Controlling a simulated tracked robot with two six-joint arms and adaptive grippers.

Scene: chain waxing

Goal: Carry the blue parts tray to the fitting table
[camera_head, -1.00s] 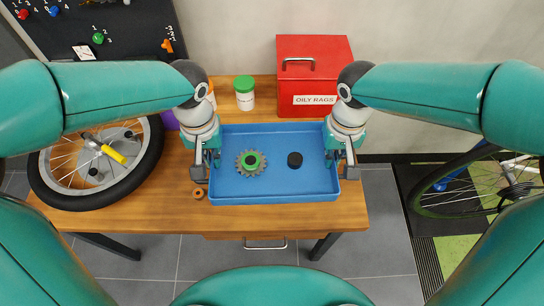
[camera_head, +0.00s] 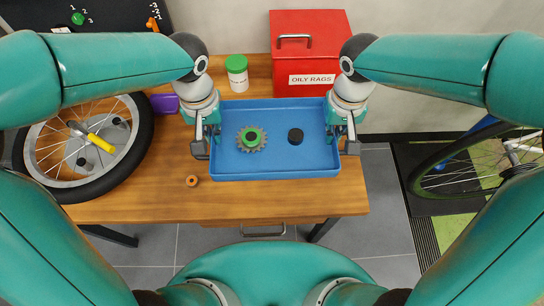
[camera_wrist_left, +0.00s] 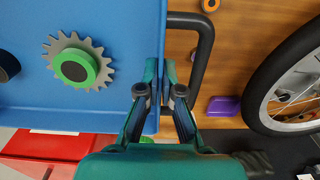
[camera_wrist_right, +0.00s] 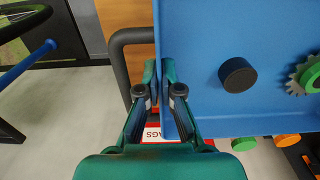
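The blue parts tray (camera_head: 290,174) is over the wooden table, near its front right part. A grey gear with a green hub (camera_head: 252,139) and a black round piece (camera_head: 296,136) lie in it. My left gripper (camera_head: 205,148) is shut on the tray's left wall; the left wrist view shows its fingers (camera_wrist_left: 161,85) on either side of the wall, beside a black handle (camera_wrist_left: 204,50). My right gripper (camera_head: 342,146) is shut on the right wall, with its fingers (camera_wrist_right: 160,85) astride it beside another handle (camera_wrist_right: 122,50). I cannot tell how high the tray is above the tabletop.
The wooden table (camera_head: 260,205) also bears a spoked wheel (camera_head: 60,165), an orange ring (camera_head: 192,181), a purple piece (camera_head: 164,103), a green-lidded jar (camera_head: 237,75) and a red oily-rags box (camera_head: 312,55). Another wheel (camera_head: 470,165) stands at right. The tabletop's front strip is mostly clear.

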